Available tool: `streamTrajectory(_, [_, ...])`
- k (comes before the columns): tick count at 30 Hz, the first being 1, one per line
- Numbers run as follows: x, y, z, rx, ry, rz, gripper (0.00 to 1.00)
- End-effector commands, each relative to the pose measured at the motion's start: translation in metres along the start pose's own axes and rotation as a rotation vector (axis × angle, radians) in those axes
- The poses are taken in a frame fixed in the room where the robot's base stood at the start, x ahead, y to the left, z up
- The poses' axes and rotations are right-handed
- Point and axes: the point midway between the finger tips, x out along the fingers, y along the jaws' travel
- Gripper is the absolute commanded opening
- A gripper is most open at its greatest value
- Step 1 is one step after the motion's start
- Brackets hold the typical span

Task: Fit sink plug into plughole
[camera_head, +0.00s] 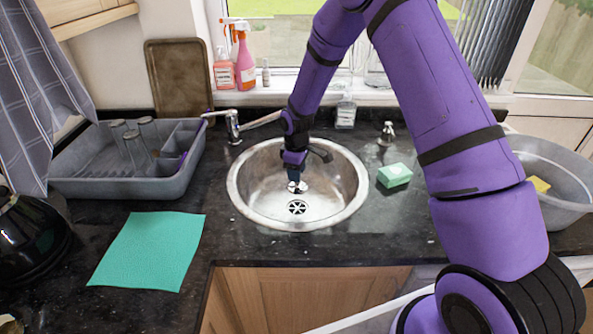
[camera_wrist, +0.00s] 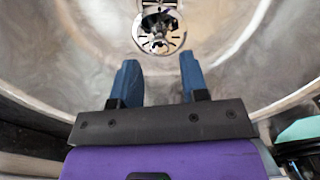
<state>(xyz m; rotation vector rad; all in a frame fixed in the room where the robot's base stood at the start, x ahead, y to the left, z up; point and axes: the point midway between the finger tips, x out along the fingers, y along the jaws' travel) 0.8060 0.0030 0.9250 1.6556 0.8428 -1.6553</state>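A small bright metal piece, apparently the sink plug (camera_head: 297,187), shows just below my gripper's tips in the head view, inside the round steel sink (camera_head: 350,185). In the wrist view a shiny metal piece with dark patches (camera_wrist: 160,14) adjoins the plughole at the top edge; I cannot tell if it is the plug. The slotted plughole (camera_head: 297,207) is in the sink floor, and shows in the wrist view (camera_wrist: 158,43). My gripper (camera_head: 294,182) points down into the sink. Its blue fingers (camera_wrist: 161,75) are apart, with nothing visible clasped between them.
A tap (camera_head: 235,125) stands behind the sink at left. A green sponge (camera_head: 394,175) lies right of the sink, near a grey basin (camera_head: 560,180). A grey dish rack (camera_head: 90,180) holds glasses at left; a teal cloth (camera_head: 150,250) lies in front of it.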

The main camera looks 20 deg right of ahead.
Motion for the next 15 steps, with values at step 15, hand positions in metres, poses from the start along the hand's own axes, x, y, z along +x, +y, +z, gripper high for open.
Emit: streamTrajectory(15, [-0.0002, -0.0001, 0.0000, 0.000, 0.000, 0.000, 0.53])
